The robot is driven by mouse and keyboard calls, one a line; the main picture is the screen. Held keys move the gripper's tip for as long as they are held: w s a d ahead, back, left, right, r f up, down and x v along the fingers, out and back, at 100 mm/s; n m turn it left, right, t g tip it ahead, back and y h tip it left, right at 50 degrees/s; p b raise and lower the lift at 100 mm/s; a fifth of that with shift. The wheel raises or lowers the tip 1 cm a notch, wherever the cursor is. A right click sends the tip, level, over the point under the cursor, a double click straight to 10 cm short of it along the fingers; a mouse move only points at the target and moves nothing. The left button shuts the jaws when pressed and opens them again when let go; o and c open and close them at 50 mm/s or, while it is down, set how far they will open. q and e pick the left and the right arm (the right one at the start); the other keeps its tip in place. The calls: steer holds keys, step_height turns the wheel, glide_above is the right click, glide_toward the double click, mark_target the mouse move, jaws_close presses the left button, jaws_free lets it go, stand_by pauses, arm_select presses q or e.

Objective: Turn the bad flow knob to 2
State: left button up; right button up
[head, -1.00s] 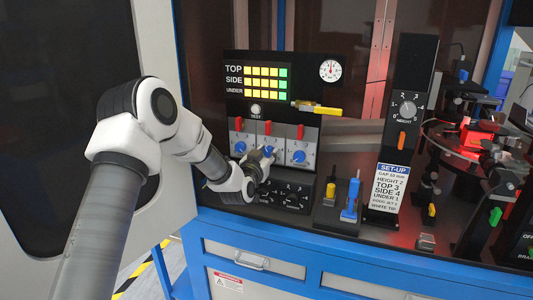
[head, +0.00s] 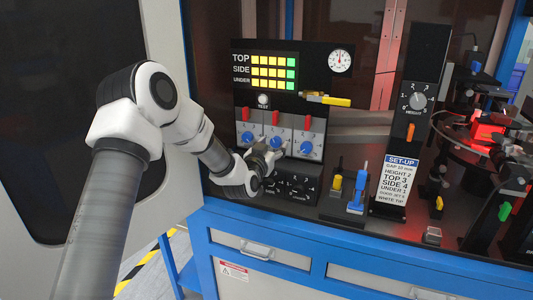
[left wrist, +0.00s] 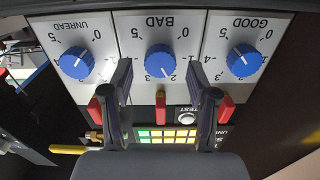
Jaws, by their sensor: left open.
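The blue BAD flow knob (left wrist: 160,60) is the middle of three on the white panels in the left wrist view, which shows it upside down. Its white pointer slants down and slightly right there, close to the 2; the exact alignment is hard to tell. In the head view the BAD knob (head: 277,142) is partly hidden by my gripper. My left gripper (left wrist: 160,72) is open, with one finger on each side of the BAD knob and visible gaps between. It also shows in the head view (head: 268,154) in front of the panel. My right gripper is not in view.
The GOOD knob (left wrist: 244,60) and UNREAD knob (left wrist: 77,62) flank it closely. Red levers (head: 301,123) stand above the knobs, near my fingers. A yellow-handled tool (head: 326,100) juts out at upper right. A set-up card (head: 398,180) reads TOP 3, SIDE 4.

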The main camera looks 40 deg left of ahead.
arm_select(q)
steer(key=v, duration=1)
steer(key=shift+a+f, duration=0.1)
